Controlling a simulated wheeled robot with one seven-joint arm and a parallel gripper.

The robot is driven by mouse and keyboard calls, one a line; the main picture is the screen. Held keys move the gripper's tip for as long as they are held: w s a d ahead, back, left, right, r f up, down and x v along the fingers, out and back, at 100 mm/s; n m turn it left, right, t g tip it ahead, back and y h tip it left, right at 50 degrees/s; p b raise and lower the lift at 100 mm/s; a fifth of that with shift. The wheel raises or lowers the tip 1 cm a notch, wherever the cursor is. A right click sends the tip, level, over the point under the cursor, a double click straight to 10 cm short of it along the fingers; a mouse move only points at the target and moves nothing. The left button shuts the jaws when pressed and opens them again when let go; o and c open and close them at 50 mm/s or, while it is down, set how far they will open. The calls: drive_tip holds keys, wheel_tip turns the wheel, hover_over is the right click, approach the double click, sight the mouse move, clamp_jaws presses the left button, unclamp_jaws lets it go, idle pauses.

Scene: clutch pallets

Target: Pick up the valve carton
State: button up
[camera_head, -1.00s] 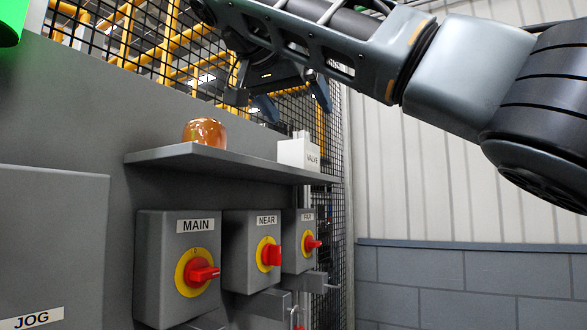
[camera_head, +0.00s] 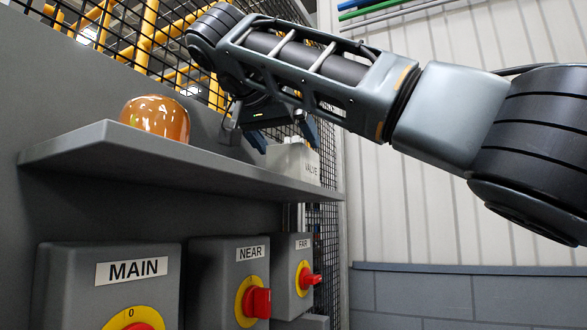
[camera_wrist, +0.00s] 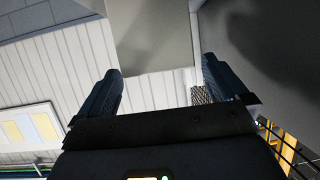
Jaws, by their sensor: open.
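The valve carton (camera_head: 303,168) is a small white box marked VALVE, upright at the right end of the grey shelf (camera_head: 190,172). My gripper (camera_head: 284,137) is open, its fingers pointing down just above and behind the carton's top in the head view. The fingers partly overlap the carton's top edge, and I cannot tell whether they touch it. In the wrist view my gripper (camera_wrist: 162,66) shows both fingers apart. A plain greyish face, seemingly the carton (camera_wrist: 150,35), lies ahead between and beyond the fingertips.
An amber rounded dome (camera_head: 156,118) sits on the shelf left of the carton. Switch boxes marked MAIN (camera_head: 80,290), NEAR (camera_head: 222,275) and FAR (camera_head: 286,262) hang below. Wire mesh (camera_head: 150,45) stands behind. The shelf between dome and carton is clear.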

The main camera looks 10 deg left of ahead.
drive_tip(key=x, duration=0.1)
drive_tip(key=p+x, duration=0.1)
drive_tip(key=x, duration=0.1)
drive_tip(key=shift+w+d+r+p, duration=0.15)
drive_tip(key=shift+w+p, duration=0.25)
drive_tip(key=shift+w+d+f, duration=0.1)
drive_tip(key=shift+w+f, duration=0.25)
drive_tip(key=shift+w, duration=0.15)
drive_tip(key=shift+c, duration=0.3)
drive_tip(key=c, duration=1)
drive_tip(key=shift+c, duration=0.7)
drive_tip(key=shift+r, duration=0.1)
